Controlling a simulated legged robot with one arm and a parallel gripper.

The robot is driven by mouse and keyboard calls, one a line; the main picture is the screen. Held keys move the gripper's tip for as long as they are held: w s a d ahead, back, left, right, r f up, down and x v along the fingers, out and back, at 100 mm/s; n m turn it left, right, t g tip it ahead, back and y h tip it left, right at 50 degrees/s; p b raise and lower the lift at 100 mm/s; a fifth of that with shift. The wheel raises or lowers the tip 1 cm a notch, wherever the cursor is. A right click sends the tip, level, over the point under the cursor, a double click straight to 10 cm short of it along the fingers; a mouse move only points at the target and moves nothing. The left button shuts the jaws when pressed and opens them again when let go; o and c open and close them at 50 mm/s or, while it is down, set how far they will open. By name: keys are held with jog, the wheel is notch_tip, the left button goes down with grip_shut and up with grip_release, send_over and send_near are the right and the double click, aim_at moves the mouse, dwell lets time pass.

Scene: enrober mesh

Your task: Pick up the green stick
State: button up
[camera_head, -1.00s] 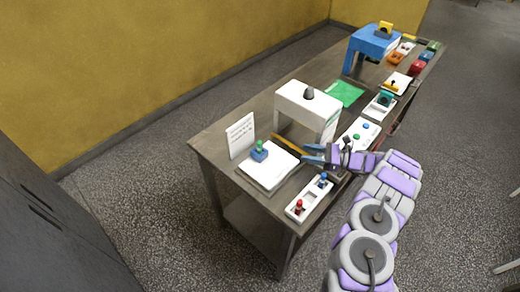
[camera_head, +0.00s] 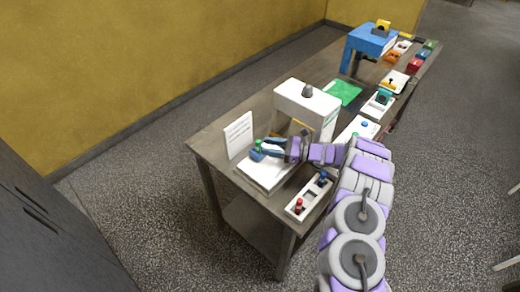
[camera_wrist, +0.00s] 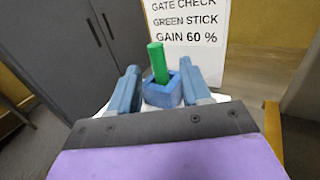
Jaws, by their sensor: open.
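In the head view the green stick's top (camera_head: 258,143) shows above the blue holder (camera_head: 256,155) on a white plate (camera_head: 254,171) at the table's near end. My gripper (camera_wrist: 160,88) is open, with one blue finger on each side of the holder in the wrist view. In the head view my gripper (camera_head: 268,150) reaches in from the right beside the stick. I cannot tell whether a finger touches the holder.
A white sign (camera_wrist: 186,30) reading "GATE CHECK GREEN STICK GAIN 60 %" stands behind the stick. A white machine (camera_head: 308,105) stands close by. A white panel with red and blue sticks (camera_head: 310,198) lies at the table's front edge.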

aim_at(258, 145)
jog(key=a, duration=0.5)
jog(key=shift+w+a, duration=0.25)
jog(key=shift+a, duration=0.05)
jog(key=shift+d, duration=0.7)
jog(key=shift+c, duration=1.3)
jog(key=shift+a, duration=0.3)
jog(key=c, duration=0.5)
grip_shut()
